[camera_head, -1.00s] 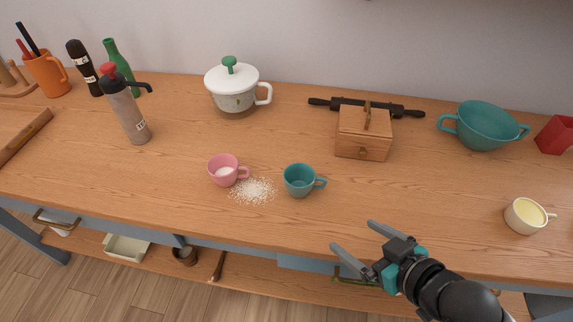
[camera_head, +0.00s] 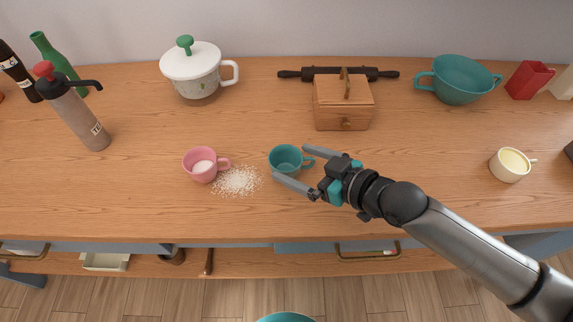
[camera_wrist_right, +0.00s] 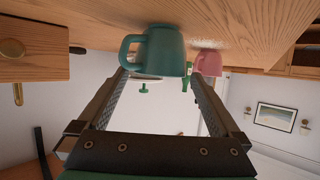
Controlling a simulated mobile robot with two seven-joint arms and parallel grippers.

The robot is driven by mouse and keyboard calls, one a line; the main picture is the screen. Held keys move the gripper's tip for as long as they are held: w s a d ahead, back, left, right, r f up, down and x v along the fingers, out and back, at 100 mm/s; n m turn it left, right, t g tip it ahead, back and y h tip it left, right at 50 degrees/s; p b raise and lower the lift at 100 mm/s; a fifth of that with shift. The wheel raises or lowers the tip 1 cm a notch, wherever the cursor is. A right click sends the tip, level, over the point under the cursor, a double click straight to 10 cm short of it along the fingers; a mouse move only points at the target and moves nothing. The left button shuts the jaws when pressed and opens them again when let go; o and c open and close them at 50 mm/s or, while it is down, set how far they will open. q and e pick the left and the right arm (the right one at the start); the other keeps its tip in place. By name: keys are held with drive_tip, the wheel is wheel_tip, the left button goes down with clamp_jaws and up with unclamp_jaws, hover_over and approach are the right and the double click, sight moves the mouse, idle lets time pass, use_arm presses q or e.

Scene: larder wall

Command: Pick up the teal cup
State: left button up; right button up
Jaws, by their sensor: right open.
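The teal cup (camera_head: 285,160) stands upright on the wooden counter, its handle to the right. My right gripper (camera_head: 290,163) is open, coming in from the right. Its two fingers reach to either side of the cup in the head view. In the right wrist view, which is upside down, the teal cup (camera_wrist_right: 163,52) appears at the fingertips, with its handle near one finger. Whether either finger touches it, I cannot tell. My left gripper is not in view.
A pink cup (camera_head: 201,166) and spilled white grains (camera_head: 238,181) lie just left of the teal cup. A wooden box (camera_head: 342,106) and dark rolling pin (camera_head: 300,74) are behind. A lidded white pot (camera_head: 194,78), teal bowl (camera_head: 458,83) and cream cup (camera_head: 510,166) stand farther off.

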sight(276, 155)
drive_tip(key=shift+b+x, duration=0.6)
drive_tip(key=shift+x, duration=2.85)
drive_tip(key=c, duration=1.2)
